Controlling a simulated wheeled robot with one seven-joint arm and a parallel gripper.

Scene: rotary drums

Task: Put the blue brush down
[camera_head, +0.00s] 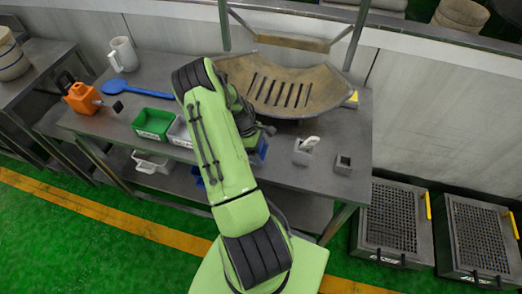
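A blue long-handled tool (135,90) with a rounded head, which looks like the blue brush, lies on the far left part of the grey metal table (335,112). Its handle end points right, toward my arm. My green arm reaches up over the middle of the table. My gripper (266,131) is mostly hidden behind the arm; only dark parts show at its right side, well to the right of the blue tool. I cannot see its fingers or whether they hold anything.
An orange container (82,98) and a white jug (123,54) stand near the blue tool. Green (153,123), pale (180,132) and blue (260,151) bins line the front edge. A curved slotted drum piece (285,88) fills the back. Grey crates (394,222) stand at right.

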